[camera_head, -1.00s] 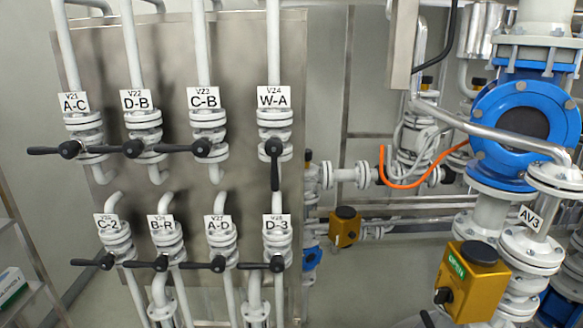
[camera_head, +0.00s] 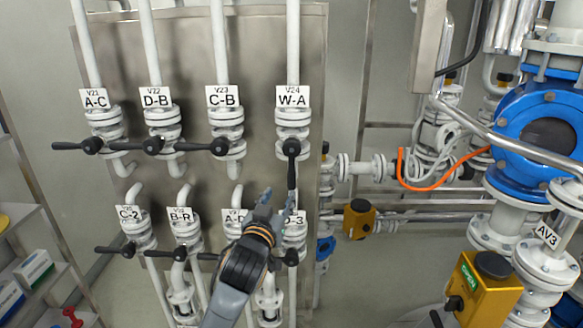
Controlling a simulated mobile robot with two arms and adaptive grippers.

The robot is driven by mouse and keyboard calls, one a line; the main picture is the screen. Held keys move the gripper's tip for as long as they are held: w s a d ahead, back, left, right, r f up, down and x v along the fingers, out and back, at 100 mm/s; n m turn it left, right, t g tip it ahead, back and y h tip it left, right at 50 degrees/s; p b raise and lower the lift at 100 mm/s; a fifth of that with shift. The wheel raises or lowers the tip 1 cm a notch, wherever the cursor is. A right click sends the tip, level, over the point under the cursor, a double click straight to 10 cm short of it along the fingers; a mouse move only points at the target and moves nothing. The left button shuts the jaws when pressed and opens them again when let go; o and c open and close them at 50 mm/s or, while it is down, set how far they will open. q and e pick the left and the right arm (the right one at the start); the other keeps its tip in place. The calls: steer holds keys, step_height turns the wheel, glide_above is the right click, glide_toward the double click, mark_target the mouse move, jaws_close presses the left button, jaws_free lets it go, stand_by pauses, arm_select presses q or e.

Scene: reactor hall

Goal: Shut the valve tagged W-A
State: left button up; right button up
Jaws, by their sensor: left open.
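The valve tagged W-A (camera_head: 292,122) is a white flanged valve at the right end of the upper row on the steel panel. Its black lever handle (camera_head: 291,168) points straight down, in line with its pipe. My left gripper (camera_head: 277,205) is open and empty, coming up from below. Its fingertips are just below and slightly left of the lever's lower end, and whether they touch it cannot be told. The gripper hides parts of the lower valves tagged A-D (camera_head: 233,222) and D-3 (camera_head: 296,228). My right gripper is not in view.
The upper-row valves A-C (camera_head: 97,118), D-B (camera_head: 160,120) and C-B (camera_head: 224,118) have levers turned sideways. The lower levers also stick out sideways near my arm. Pipework with a yellow actuator box (camera_head: 358,218) and orange cable (camera_head: 420,187) lies right. Shelves (camera_head: 35,250) stand left.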

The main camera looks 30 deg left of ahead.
mark_target(291, 172)
arm_select(q)
steer(key=p+x, duration=0.4)
steer(key=x, duration=0.8)
steer(key=shift+w+a+r, duration=0.1)
steer(key=shift+w+r, duration=0.05)
steer(key=shift+r, duration=0.05)
steer(key=shift+w+a+f, duration=0.1)
steer(key=shift+w+a, duration=0.15)
steer(key=shift+w, duration=0.4)
jaws_close()
